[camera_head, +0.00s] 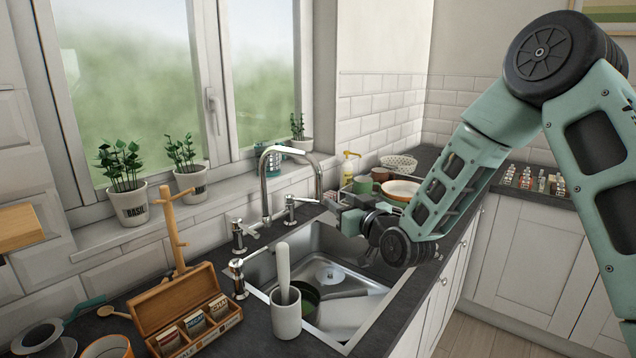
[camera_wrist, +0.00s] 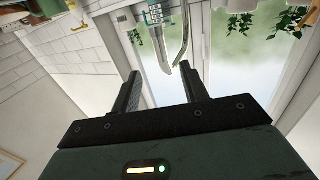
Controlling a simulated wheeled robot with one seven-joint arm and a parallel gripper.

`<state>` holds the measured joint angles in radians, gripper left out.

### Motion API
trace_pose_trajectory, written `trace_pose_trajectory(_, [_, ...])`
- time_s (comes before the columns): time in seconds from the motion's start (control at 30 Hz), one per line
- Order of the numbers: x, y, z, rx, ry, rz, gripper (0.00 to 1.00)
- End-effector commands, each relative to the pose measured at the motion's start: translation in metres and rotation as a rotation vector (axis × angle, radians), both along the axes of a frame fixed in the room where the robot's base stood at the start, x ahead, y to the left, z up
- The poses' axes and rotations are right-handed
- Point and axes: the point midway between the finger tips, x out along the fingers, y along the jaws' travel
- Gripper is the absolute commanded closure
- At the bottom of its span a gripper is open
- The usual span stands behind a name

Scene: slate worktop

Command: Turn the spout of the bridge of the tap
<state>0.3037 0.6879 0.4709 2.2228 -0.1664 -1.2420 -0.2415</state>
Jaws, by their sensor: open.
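The bridge tap stands behind the sink, with a tall chrome spout (camera_head: 291,150) that arches to the right and ends over the basin. The head view does not settle whether the gripper touches the spout; a gap seems to show in the wrist view.
Potted plants (camera_head: 131,205) line the sill. Bowls and a yellow-topped bottle (camera_head: 348,170) stand behind my gripper.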

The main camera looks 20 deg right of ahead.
Motion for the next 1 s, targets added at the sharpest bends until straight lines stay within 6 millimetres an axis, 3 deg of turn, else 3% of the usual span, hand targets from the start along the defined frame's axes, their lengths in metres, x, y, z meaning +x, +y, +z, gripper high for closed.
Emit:
trace_pose_trajectory(0.3, [0.066,0.016,0.003,0.002,0.001,0.000,0.56])
trace_pose_trajectory(0.5, [0.098,0.024,0.002,0.002,0.001,0.000,0.56])
trace_pose_trajectory(0.7, [0.115,0.028,0.001,0.001,0.001,0.001,0.56])
trace_pose_trajectory(1.0, [0.119,0.029,0.000,0.000,0.001,0.000,0.56])
